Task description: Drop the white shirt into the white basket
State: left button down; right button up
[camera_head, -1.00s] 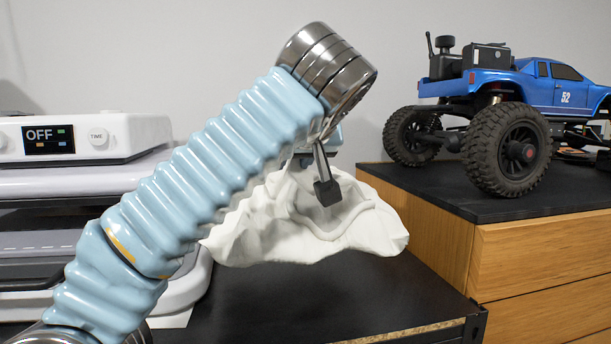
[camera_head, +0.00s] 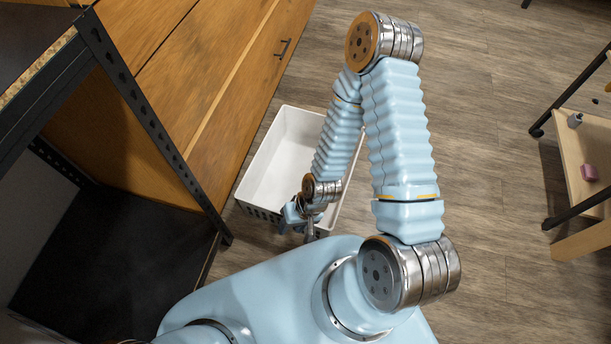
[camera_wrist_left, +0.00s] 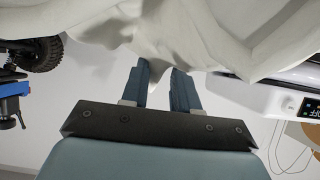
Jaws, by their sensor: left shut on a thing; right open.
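The white shirt (camera_wrist_left: 215,35) fills the top of the left wrist view, bunched and hanging in folds. My left gripper (camera_wrist_left: 158,82) is shut on a fold of it. Neither the left gripper nor the shirt shows in the head view now. The white basket (camera_head: 262,178) stands on the floor in the head view, beside the wooden cabinet. The visible part of its inside is empty; my right arm hides the rest. My right gripper (camera_head: 300,217) is open and overlaps the basket's near edge in the picture; its height above the rim is unclear.
A wooden cabinet (camera_head: 205,85) and a black metal shelf frame (camera_head: 150,120) stand left of the basket. A wooden shelf cart (camera_head: 585,165) is at the right. Floor between is clear. The left wrist view shows a truck wheel (camera_wrist_left: 42,55) and white machine (camera_wrist_left: 255,92).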

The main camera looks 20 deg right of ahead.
aim_at(300, 182)
jog(key=k+l, duration=0.2)
jog(key=l, duration=0.15)
jog(key=k+l, duration=0.15)
jog(key=l, duration=0.2)
jog(key=k+l, duration=0.2)
jog(key=l, duration=0.15)
jog(key=k+l, duration=0.2)
jog(key=l, duration=0.15)
jog(key=k+l, duration=0.2)
jog(key=l, duration=0.15)
